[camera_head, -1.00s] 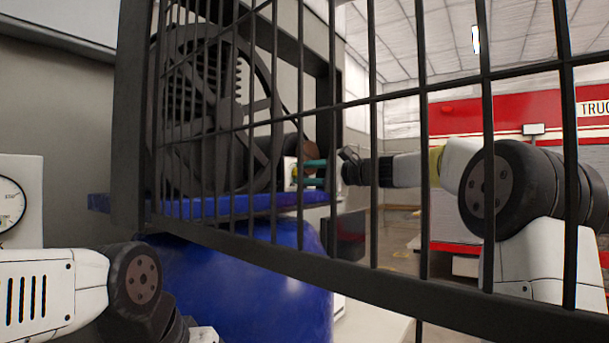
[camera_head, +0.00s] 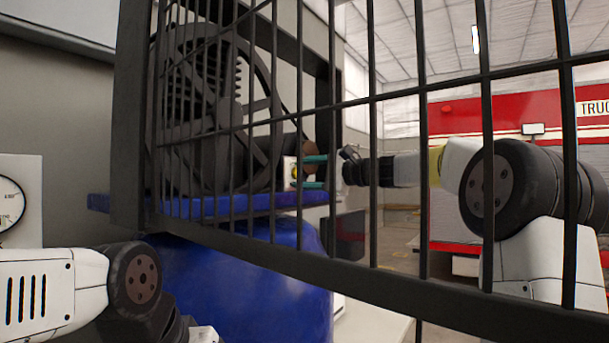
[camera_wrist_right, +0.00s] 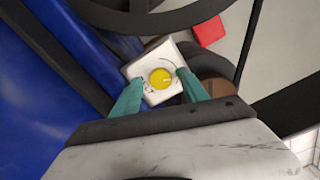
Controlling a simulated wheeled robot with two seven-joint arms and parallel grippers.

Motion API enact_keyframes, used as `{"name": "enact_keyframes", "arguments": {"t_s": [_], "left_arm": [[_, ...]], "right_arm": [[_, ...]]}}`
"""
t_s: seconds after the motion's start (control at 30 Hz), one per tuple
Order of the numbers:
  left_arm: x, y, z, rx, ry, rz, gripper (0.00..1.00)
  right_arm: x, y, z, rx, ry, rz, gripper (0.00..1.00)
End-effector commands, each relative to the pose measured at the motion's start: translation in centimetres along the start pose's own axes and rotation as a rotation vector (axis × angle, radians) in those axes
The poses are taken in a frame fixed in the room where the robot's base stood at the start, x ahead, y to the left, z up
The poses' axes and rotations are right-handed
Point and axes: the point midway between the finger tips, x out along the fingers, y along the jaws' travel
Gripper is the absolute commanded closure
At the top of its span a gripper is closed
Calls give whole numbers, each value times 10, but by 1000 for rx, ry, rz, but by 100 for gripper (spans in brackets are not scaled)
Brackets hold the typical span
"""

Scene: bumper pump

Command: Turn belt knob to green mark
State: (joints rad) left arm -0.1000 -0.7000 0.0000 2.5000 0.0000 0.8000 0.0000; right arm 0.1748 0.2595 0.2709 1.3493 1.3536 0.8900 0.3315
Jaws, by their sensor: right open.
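The belt knob is a round yellow dial (camera_wrist_right: 160,78) on a white square plate (camera_wrist_right: 150,66). A dark arc and small marks show on the plate; I cannot make out a green mark. In the head view the knob (camera_head: 295,172) is small, behind the black cage bars. My right gripper (camera_wrist_right: 158,76) has teal fingers spread apart, one on each side of the knob over the plate. I cannot tell whether they touch it. In the head view the right gripper (camera_head: 307,171) points left at the knob.
A black barred cage panel (camera_head: 422,180) stands between the head camera and my right arm. A spoked black flywheel (camera_head: 240,110) sits behind it on a blue platform (camera_head: 180,206), above a blue tank (camera_head: 235,285). A red block (camera_wrist_right: 208,31) lies close to the plate.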

Motion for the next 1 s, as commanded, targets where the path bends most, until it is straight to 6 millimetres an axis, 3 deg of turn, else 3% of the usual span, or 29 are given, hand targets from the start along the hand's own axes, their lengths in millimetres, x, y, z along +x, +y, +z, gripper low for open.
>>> {"name": "enact_keyframes", "arguments": {"t_s": [0.5, 1.0], "left_arm": [[0, 0, 0, 0, 0, 0, 100], [0, 0, 0, 0, 0, 0, 100]], "right_arm": [[-72, 0, -1, 1, 4, 0, 48], [-76, 0, -1, 0, 1, 0, 48]]}}
